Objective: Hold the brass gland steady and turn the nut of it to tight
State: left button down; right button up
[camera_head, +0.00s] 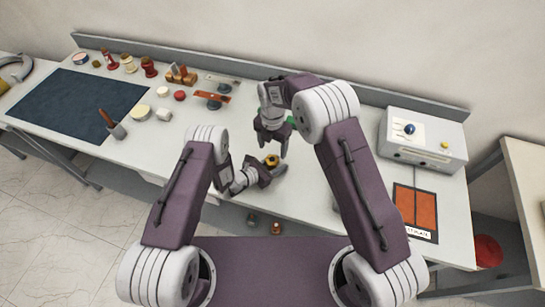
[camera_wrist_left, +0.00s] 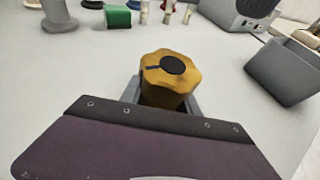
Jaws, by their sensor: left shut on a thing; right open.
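The brass gland (camera_head: 271,160) stands near the front edge of the workbench. In the left wrist view its six-sided nut (camera_wrist_left: 170,74) shows from above, with a dark round top and a dark mark on one side. My left gripper (camera_head: 267,173) is shut on the gland from the front left, low on its body. The lower part of the gland is hidden by my gripper. My right gripper (camera_head: 271,147) is open, pointing down above and just behind the gland. It does not show in the left wrist view, and I cannot tell whether it touches the nut.
A green block (camera_wrist_left: 118,17) and a grey bin (camera_wrist_left: 283,72) stand beyond the gland. A control box (camera_head: 423,139) and an orange panel (camera_head: 415,208) are at the right. A dark mat (camera_head: 78,104) and several small parts lie at the left and back. The bench between is mostly clear.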

aim_at(273, 159)
notch_tip(273, 159, down, 6)
jog(key=shift+f, duration=0.25)
jog(key=shift+c, duration=0.3)
jog(key=c, duration=1.3)
jog(key=m, duration=0.4)
jog(key=shift+m, duration=0.3)
jog(key=shift+s+m, duration=0.1)
jog(key=shift+m, duration=2.1)
